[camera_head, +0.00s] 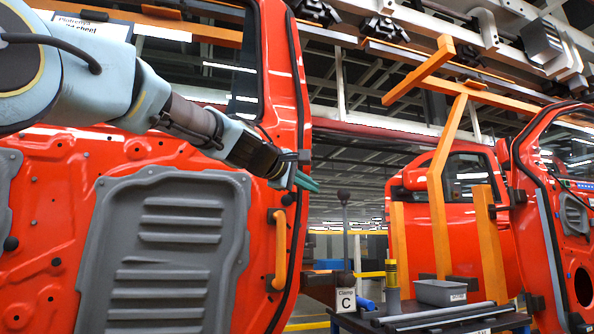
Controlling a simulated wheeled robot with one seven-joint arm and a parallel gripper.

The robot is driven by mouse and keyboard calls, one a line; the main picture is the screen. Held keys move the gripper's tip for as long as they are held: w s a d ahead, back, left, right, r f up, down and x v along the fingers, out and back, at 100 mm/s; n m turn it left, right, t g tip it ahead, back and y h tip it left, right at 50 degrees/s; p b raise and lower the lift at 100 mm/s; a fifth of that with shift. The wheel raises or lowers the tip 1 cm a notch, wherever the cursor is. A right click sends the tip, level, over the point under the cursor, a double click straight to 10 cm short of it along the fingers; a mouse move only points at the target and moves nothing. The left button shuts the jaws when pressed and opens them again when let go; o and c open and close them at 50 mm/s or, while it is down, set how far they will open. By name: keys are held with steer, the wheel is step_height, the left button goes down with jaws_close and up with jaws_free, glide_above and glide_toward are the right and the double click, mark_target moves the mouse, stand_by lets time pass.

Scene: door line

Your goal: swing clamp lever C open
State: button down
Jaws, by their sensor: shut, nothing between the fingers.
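The clamp lever C (345,235) is a thin grey rod with a dark round knob (343,195) on top. It stands upright just right of the near red door's edge. My gripper (308,183) has teal fingertips, which are shut and empty. It is in front of the door's right edge, left of the knob and slightly higher in the picture. I see a gap between the fingertips and the lever; the depth between them is hard to tell.
The near red door (60,240) with a grey panel (175,250) and an orange handle (280,250) fills the left. A trolley (450,322) at lower right carries a grey bin (440,292), rods and a yellow-topped cylinder (391,285). Orange posts (490,240) and more red doors stand behind.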

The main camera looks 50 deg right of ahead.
steer(key=shift+s+d+f+p, duration=0.2)
steer(key=shift+s+d+p, duration=0.05)
steer(key=shift+s+d, duration=0.45)
steer(key=shift+s+d+f+p, duration=0.15)
steer(key=shift+s+d+p, duration=0.05)
steer(key=shift+s+d, duration=0.5)
steer(key=shift+s+a, duration=0.1)
